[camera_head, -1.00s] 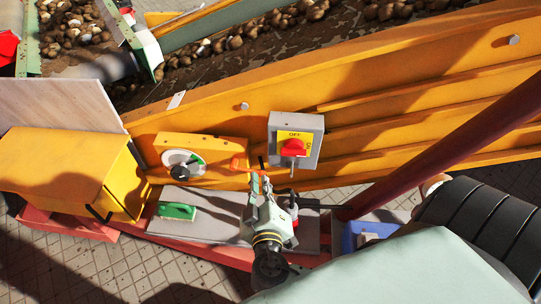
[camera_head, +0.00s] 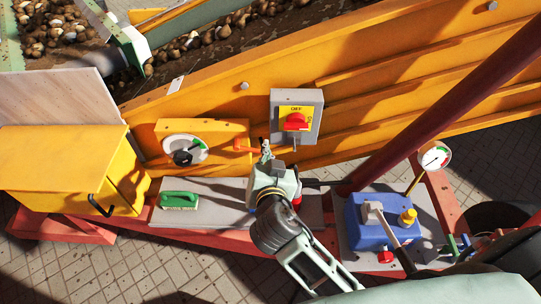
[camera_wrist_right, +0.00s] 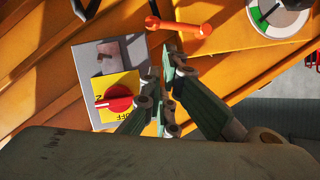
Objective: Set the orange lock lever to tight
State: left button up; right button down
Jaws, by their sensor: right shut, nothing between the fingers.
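The orange lock lever (camera_head: 246,148) sticks out sideways from the right part of the yellow panel, beside a round dial (camera_head: 199,146) with a black knob. In the right wrist view the lever (camera_wrist_right: 180,28) lies nearly level, just beyond my fingertips. My right gripper (camera_head: 265,149) is shut and empty, its tips close to the lever's right end. I cannot tell whether they touch it. The right wrist view shows the fingers (camera_wrist_right: 167,62) together. No tight marking is readable. My left gripper is not in view.
A grey switch box (camera_head: 310,130) with a red knob (camera_head: 296,122) sits just right of my fingers. A yellow box (camera_head: 60,165) stands left, and a blue unit (camera_head: 372,225) stands right.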

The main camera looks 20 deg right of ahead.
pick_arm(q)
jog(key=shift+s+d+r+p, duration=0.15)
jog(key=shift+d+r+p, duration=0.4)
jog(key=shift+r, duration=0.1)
pick_arm(e)
jog(key=x, duration=0.8)
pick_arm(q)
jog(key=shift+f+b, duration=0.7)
pick_arm(e)
jog(key=shift+s+d+f, duration=0.1)
jog(key=shift+d+f, duration=0.05)
jog(key=shift+f, duration=0.4)
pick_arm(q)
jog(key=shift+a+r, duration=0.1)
